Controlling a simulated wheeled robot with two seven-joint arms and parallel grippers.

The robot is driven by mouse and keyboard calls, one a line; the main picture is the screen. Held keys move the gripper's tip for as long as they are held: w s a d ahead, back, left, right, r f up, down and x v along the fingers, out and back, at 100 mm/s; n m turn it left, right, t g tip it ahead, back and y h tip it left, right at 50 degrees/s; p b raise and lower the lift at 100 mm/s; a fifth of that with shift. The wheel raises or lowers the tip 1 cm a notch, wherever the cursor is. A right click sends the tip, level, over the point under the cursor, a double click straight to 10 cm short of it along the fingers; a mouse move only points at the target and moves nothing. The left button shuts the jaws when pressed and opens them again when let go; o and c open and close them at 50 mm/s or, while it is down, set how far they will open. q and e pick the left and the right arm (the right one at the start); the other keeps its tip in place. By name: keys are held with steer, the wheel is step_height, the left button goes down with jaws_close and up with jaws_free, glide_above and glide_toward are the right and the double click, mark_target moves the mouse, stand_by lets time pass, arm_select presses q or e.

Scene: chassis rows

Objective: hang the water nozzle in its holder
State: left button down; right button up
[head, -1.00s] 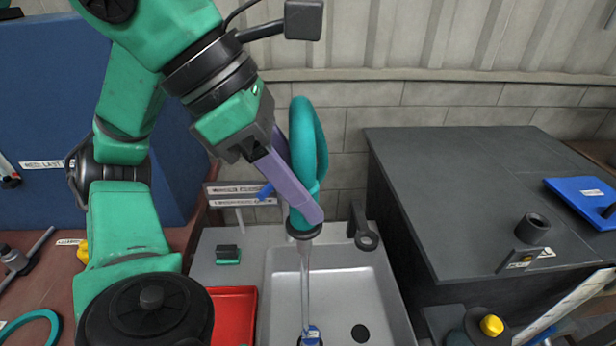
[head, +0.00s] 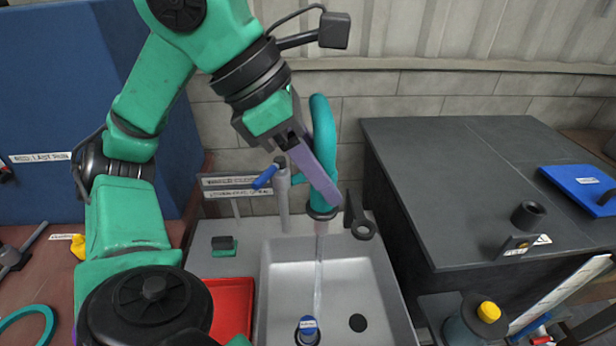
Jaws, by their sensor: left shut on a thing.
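The water nozzle (head: 322,213) is a black-rimmed tip at the lower end of a looped teal hose (head: 323,115), pointing down over the sink. A pale stream of water (head: 318,275) falls from it into the sink. My left gripper (head: 326,190), with purple fingers, is shut on the teal part just above the tip; the near finger covers part of it. The holder, a dark grey ring bracket (head: 363,229), stands at the sink's back edge, just right of the nozzle and apart from it in the picture. My right gripper is not in view.
A red tray (head: 232,300) is at left, a dark cabinet (head: 440,160) at right.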

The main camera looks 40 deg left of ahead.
arm_select(q)
steer(key=shift+w+f, duration=0.25)
steer(key=shift+w, duration=0.2)
steer(key=w+f, duration=0.3)
steer(key=w, duration=0.2)
steer(key=shift+f, duration=0.2)
steer(key=shift+a, duration=0.1)
steer(key=shift+w+a+f+p, duration=0.1)
steer(key=shift+w+f+p, duration=0.1)
steer(key=shift+w+f, duration=0.5)
steer(key=shift+w+d+f+p, duration=0.15)
steer(key=shift+w+f, duration=0.25)
steer(key=shift+w, duration=0.55)
steer(key=shift+w+a+f+p, duration=0.15)
steer(key=shift+w+f+p, duration=0.1)
steer(key=shift+w+f, duration=0.45)
steer(key=shift+w+r, duration=0.15)
steer(key=shift+w, duration=0.1)
steer(key=shift+w+a+f+p, duration=0.1)
steer(key=shift+w+f+p, duration=0.1)
steer(key=shift+w+f, duration=0.35)
steer(key=shift+w+d+f+p, duration=0.1)
steer(key=shift+w+f+p, duration=0.2)
steer(key=shift+w, duration=0.45)
steer(key=shift+w+a+f+p, duration=0.1)
steer(key=shift+w+f+p, duration=0.05)
steer(key=shift+w+f, duration=0.45)
steer(key=shift+r, duration=0.1)
